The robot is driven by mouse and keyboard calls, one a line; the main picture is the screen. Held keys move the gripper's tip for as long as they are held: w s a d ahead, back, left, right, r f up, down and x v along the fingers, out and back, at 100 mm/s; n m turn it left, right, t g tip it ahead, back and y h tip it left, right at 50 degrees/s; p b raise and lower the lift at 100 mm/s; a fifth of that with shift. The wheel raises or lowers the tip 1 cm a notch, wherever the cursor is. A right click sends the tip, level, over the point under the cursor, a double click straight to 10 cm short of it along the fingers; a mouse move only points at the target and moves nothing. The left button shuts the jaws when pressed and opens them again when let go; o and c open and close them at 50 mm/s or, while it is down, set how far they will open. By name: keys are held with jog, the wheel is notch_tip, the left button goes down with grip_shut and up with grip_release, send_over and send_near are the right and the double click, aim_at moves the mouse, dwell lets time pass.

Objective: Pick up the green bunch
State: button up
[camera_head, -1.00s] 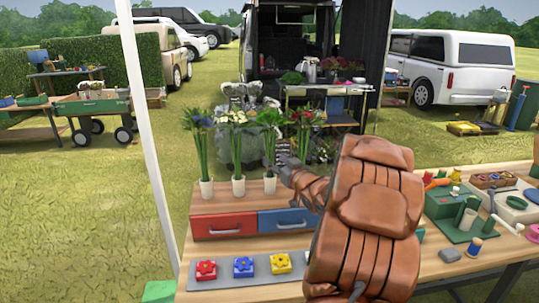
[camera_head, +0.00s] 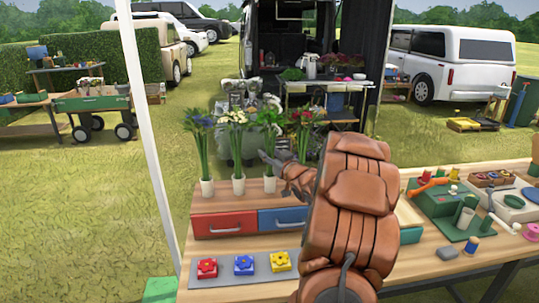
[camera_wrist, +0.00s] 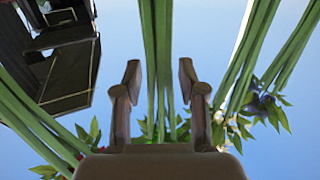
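The green bunch (camera_head: 269,120) stands upright in a small white vase (camera_head: 270,185), third from the left in a row of bunches. My gripper (camera_head: 265,155) is at the height of its stems, and the fingers overlap them in the head view. In the wrist view, which looks upside down, my gripper (camera_wrist: 160,82) is open. Green stems (camera_wrist: 157,45) show in the gap between its two fingers, with leaves lower down. I cannot tell how deep the stems sit between the fingers. Nothing is gripped.
Purple-blue flowers (camera_head: 198,122) and white flowers (camera_head: 233,118) stand to the left, red flowers (camera_head: 304,120) close on the right. Below are a red drawer (camera_head: 225,223) and a blue drawer (camera_head: 281,219). A white pole (camera_head: 146,130) rises at left.

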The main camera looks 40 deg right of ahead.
grip_shut()
jog(key=shift+r, duration=0.1)
